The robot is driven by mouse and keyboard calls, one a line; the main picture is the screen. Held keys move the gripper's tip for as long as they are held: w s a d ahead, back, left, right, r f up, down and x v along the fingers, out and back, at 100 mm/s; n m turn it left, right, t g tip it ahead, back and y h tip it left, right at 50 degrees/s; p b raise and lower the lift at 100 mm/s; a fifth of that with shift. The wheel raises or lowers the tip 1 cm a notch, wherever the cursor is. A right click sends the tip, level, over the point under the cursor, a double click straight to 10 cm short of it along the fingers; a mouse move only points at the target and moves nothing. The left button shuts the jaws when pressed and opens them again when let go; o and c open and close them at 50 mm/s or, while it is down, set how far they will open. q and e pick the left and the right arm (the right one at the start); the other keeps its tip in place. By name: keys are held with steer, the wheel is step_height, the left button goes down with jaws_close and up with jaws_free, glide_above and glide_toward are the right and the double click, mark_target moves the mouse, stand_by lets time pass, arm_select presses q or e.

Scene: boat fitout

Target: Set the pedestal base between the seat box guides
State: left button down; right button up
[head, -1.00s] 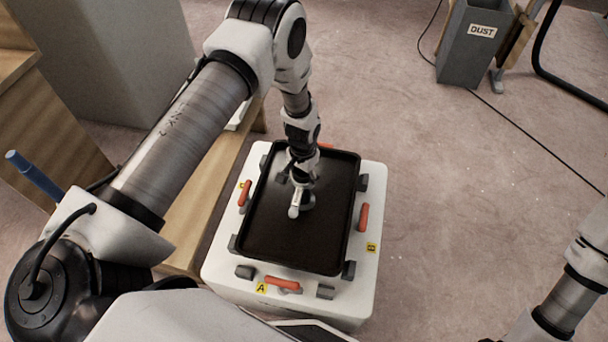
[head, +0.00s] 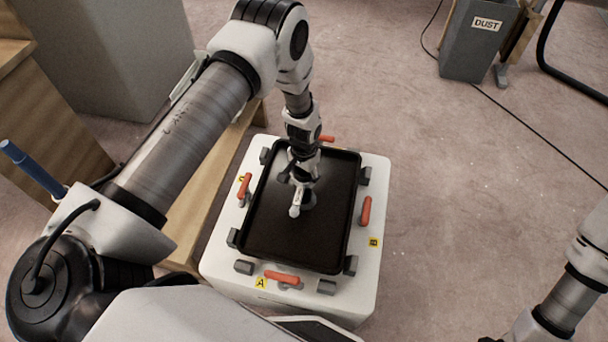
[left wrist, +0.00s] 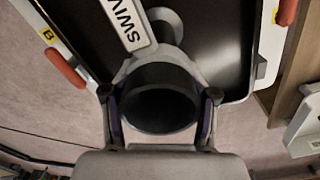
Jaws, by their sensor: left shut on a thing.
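The pedestal base (head: 325,228) is a black rectangular plate with a raised rim, over the white seat box (head: 220,262). Grey guide blocks stand around its edges, including a front left guide (head: 243,267) and a right rear guide (head: 364,175). It appears within the guides; I cannot tell if it rests fully on the box. My left gripper (head: 299,193) is over its middle. In the left wrist view the fingers are shut on its dark round post (left wrist: 160,100), beside a pale plate lettered "SWIV" (left wrist: 128,20).
Red clamp handles surround the base, one in front (head: 282,277) and one at right (head: 366,211). A wooden bench (head: 200,215) runs close along the box's left side. A grey dust bin (head: 475,50) stands far right. The floor right of the box is clear.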

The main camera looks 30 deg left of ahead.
arm_select(q)
steer(key=shift+f+b, duration=1.8)
steer(key=shift+f, duration=0.8)
steer(key=shift+c, duration=1.2)
jaws_free()
steer(key=shift+s, duration=0.1)
step_height(320, 180, up, 12)
